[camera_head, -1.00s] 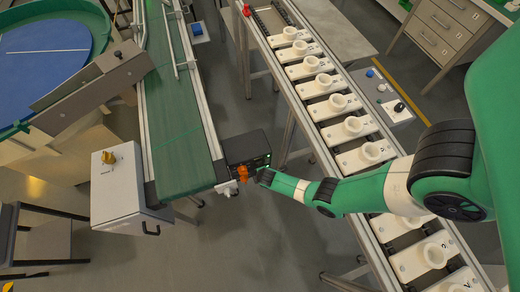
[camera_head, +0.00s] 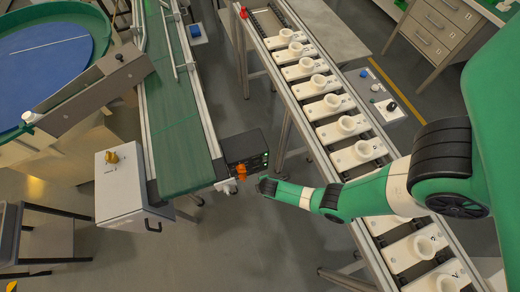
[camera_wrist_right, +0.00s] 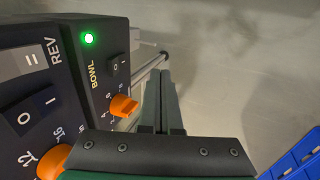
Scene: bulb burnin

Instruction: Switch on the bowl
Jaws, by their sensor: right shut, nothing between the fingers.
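The bowl (camera_head: 45,50) is a blue disc inside a green rim at the upper left of the head view. A dark control box (camera_head: 245,152) stands at the end of the green belt. In the right wrist view its BOWL panel (camera_wrist_right: 92,82) has a lit green lamp (camera_wrist_right: 88,38), a small rocker switch (camera_wrist_right: 118,67) marked O and I, and an orange knob (camera_wrist_right: 123,106). Which side of the rocker is pressed is unclear. My right gripper (camera_head: 263,186) is shut and empty, just right of the box; its fingers (camera_wrist_right: 161,78) show beside the panel, apart from the rocker.
A larger rocker (camera_wrist_right: 30,115) and another orange knob (camera_wrist_right: 52,162) sit on the neighbouring panel. The green belt (camera_head: 180,125) runs left of the box. A rack of white sockets (camera_head: 335,105) lies under my right arm. A white box (camera_head: 125,185) stands at the left.

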